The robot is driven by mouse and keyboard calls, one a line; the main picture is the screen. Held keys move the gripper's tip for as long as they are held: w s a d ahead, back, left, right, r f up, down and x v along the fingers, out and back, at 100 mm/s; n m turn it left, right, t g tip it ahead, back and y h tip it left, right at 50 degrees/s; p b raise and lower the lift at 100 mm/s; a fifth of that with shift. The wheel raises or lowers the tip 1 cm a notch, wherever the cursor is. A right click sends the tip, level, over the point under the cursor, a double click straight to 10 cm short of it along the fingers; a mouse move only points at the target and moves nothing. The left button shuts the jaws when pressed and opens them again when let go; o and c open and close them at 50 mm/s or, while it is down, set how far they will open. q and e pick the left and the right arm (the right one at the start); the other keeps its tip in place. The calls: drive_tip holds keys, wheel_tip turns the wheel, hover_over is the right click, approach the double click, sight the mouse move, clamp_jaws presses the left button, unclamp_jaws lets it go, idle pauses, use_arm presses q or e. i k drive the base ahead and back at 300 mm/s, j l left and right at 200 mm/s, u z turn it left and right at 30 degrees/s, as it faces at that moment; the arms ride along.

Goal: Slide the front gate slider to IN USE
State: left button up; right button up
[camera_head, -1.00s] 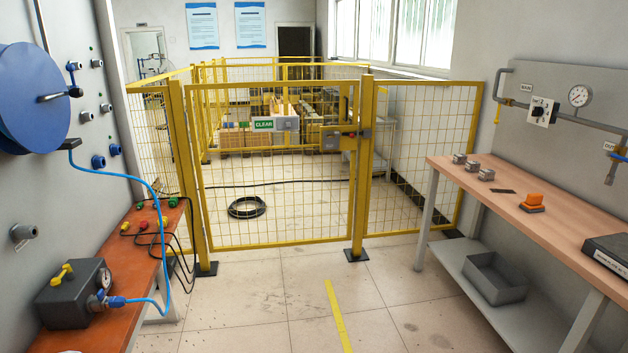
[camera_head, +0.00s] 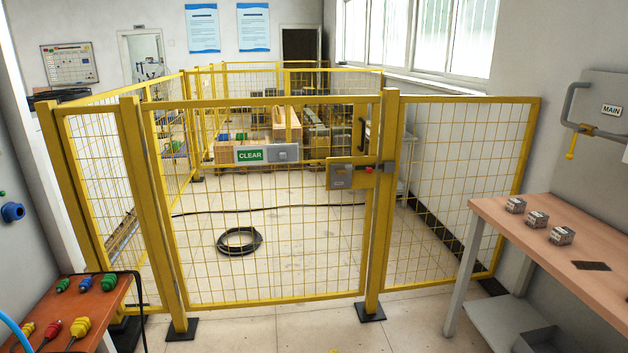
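The front gate (camera_head: 260,298) is a yellow mesh gate in a yellow fence, and it stands shut. The slider sign (camera_head: 263,153) on its upper part shows a green panel (camera_head: 250,155) reading CLEAR, with a grey plate and knob (camera_head: 283,153) at its right. No IN USE lettering can be seen. A grey latch box (camera_head: 341,177) with a red button sits on the gate's right edge, below a black handle (camera_head: 362,134). Neither of my grippers is in view.
An orange bench (camera_head: 110,310) with coloured connectors stands at the front left. A wooden-topped bench (camera_head: 490,212) with small grey blocks stands at the right. The floor before the gate is clear between them. A coiled black hose (camera_head: 222,241) lies behind the gate.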

sight(283, 156)
drive_tip(key=i+z, duration=0.1)
drive_tip(key=i, duration=0.4)
drive_tip(key=i+j+z, duration=0.15)
drive_tip(key=i, duration=0.4)
drive_tip(key=i+j+z, duration=0.1)
drive_tip(key=i, duration=0.4)
